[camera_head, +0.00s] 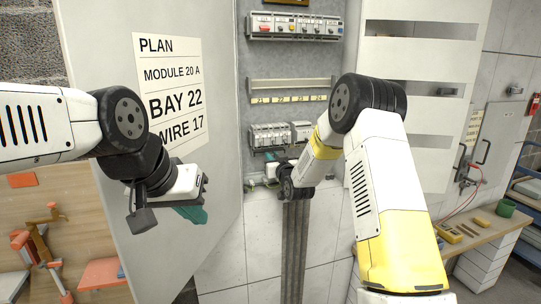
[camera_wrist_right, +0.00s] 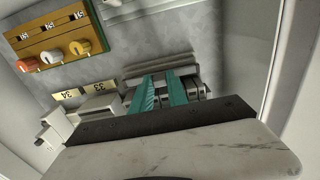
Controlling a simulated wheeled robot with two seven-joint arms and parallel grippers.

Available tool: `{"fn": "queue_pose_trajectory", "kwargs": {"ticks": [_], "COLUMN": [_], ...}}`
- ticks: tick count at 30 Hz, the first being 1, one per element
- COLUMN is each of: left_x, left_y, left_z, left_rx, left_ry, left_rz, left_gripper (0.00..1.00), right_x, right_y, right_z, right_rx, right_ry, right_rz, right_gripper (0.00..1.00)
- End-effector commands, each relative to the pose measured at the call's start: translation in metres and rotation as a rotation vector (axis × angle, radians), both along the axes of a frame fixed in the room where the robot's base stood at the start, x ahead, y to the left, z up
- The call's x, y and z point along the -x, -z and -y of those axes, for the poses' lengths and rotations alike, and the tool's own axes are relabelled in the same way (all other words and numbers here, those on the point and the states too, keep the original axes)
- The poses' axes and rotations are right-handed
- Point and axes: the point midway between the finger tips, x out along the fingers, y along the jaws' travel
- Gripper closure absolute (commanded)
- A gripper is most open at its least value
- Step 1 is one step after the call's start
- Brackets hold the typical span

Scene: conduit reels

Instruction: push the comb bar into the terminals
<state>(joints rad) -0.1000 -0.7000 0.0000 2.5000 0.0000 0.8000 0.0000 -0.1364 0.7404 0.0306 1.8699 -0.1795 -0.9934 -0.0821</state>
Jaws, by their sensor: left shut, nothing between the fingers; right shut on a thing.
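My right gripper (camera_head: 271,171) is at the lower row of white modules (camera_head: 268,134) in the wall cabinet. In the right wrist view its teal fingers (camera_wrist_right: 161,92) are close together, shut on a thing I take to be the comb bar. The bar is mostly hidden by the fingers; a dark strip shows under the modules in the head view. Whether its teeth sit in the terminals cannot be told. White modules (camera_wrist_right: 97,107) stand beside the fingers in the wrist view. My left gripper (camera_head: 190,214) is shut and empty in front of the open door, away from the modules.
A cabinet door (camera_head: 150,190) with a plan sheet (camera_head: 168,90) stands open on the left. Above the modules are a numbered yellow strip (camera_head: 288,99) and an upper breaker row (camera_head: 294,27). Grey conduits (camera_head: 296,240) run below. A workbench (camera_head: 480,236) is at right.

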Motion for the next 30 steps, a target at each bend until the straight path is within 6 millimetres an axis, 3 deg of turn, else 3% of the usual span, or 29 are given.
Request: {"fn": "queue_pose_trajectory", "kwargs": {"ticks": [21,22,25,26,30], "left_x": [0.0000,0.0000,0.0000,0.0000,0.0000], "left_y": [0.0000,0.0000,0.0000,0.0000,0.0000], "left_z": [0.0000,0.0000,0.0000,0.0000,0.0000], "left_rx": [0.000,0.000,0.000,0.000,0.000], "left_ry": [0.000,0.000,0.000,0.000,0.000], "left_rz": [0.000,0.000,0.000,0.000,0.000], "left_gripper": [1.00,1.00,1.00,1.00,1.00], "right_x": [-0.0077,-0.0077,-0.0076,-0.0076,-0.0076], "right_y": [-0.0005,-0.0005,-0.0005,-0.0005,-0.0004], "right_z": [-0.0027,-0.0027,-0.0027,-0.0027,-0.0026], "right_rx": [0.000,0.000,0.000,0.000,0.000], "right_ry": [0.000,0.000,0.000,0.000,0.000], "right_rz": [0.001,0.001,0.001,0.001,0.001], "right_gripper": [1.00,0.79,0.59,0.55,0.55]}}
